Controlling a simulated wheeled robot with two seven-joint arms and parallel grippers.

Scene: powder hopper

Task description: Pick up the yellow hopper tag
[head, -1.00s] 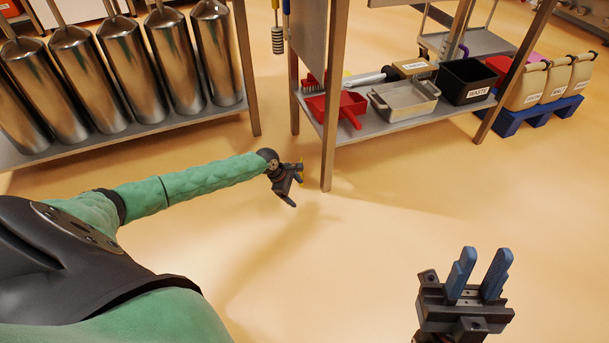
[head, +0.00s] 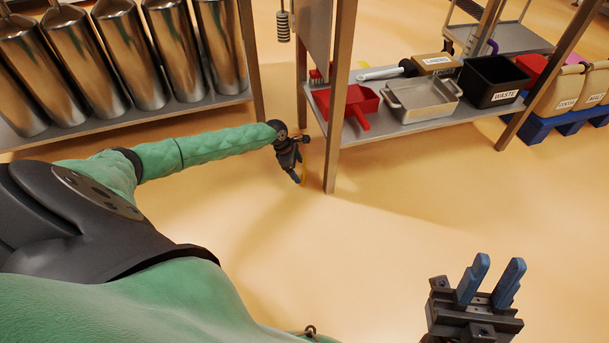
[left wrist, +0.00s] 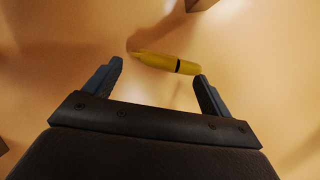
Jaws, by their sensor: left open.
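The yellow hopper tag (left wrist: 160,62) is a curved yellow piece with a dark band near its right end in the left wrist view. It lies just beyond the fingertips and spans most of the gap between them.
A shelf leg (head: 337,150) stands just right of my left gripper. The shelf holds a red scoop (head: 345,101), a grey tray (head: 423,98) and a black waste bin (head: 493,82). Metal cylinders (head: 125,52) stand on a rack at left. The middle floor is clear.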

